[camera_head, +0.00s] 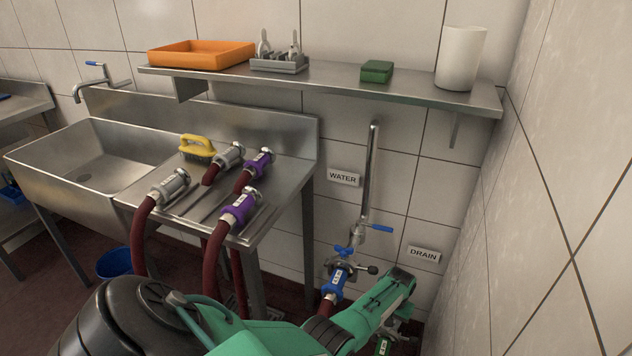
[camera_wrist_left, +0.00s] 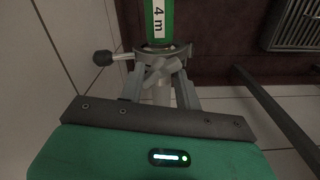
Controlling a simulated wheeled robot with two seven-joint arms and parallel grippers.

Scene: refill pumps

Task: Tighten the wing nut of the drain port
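In the left wrist view the grey wing nut (camera_wrist_left: 161,73) sits between the two fingers of my left gripper (camera_wrist_left: 162,82). The fingers lie close on either side of it; I cannot tell whether they press on it. Behind it is the round clamp (camera_wrist_left: 180,51) of the drain port, with a black knob (camera_wrist_left: 102,58) to the left and a green coupling (camera_wrist_left: 158,14) marked "4 m". In the head view my green left arm hides most of the port below the DRAIN sign (camera_head: 424,254); part of the green coupling (camera_head: 383,347) shows. My right gripper is out of view.
The water port with its blue coupling (camera_head: 337,281) and hose is just left of my arm. The tiled wall (camera_head: 570,200) stands close on the right. Purple couplings (camera_head: 240,207) lie on the sink counter. A floor grate (camera_wrist_left: 297,25) shows beyond the port.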

